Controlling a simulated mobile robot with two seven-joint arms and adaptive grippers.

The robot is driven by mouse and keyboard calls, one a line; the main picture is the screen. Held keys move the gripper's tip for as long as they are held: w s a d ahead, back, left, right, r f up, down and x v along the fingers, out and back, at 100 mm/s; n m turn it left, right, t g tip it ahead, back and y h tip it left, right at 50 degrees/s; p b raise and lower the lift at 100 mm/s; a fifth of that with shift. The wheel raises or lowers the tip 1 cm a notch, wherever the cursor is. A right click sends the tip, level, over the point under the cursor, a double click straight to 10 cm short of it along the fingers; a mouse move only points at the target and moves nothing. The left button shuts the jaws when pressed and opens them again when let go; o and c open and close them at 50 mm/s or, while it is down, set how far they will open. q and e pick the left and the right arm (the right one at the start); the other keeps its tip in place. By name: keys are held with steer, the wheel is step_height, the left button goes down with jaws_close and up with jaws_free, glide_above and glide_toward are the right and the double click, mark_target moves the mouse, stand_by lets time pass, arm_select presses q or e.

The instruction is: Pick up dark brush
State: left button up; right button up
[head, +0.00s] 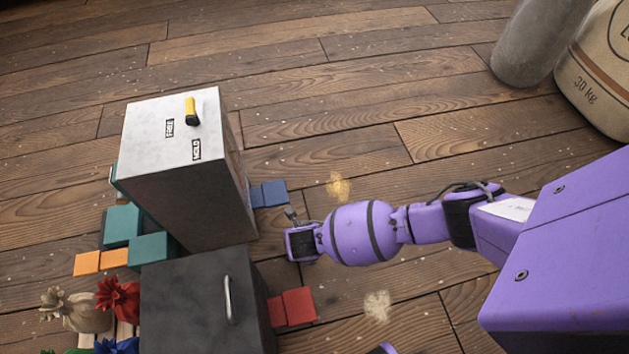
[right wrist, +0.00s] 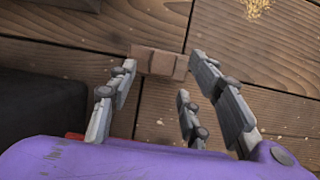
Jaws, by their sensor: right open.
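I cannot make out a dark brush for certain in either view. My right gripper (right wrist: 163,76) is open in the right wrist view, with its fingers spread and nothing between them held. A brown block-like piece (right wrist: 158,62) lies on the floor just beyond the fingertips; I cannot tell whether they touch it. In the head view my right arm reaches in from the right. Its wrist ends beside the cabinets, and the fingers are mostly hidden beneath it. My left gripper is not in view.
A bean sack (head: 600,75) stands far right.

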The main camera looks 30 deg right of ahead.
steer(key=b+x, duration=0.2)
steer(key=x, duration=0.2)
steer(key=shift+w+b, duration=0.2)
steer(key=shift+b, duration=0.15)
steer(key=shift+w+f, duration=0.15)
steer(key=c, duration=1)
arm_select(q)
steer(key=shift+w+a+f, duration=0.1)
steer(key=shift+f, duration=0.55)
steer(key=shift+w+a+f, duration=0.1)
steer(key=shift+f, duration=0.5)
arm_select(e)
jaws_close()
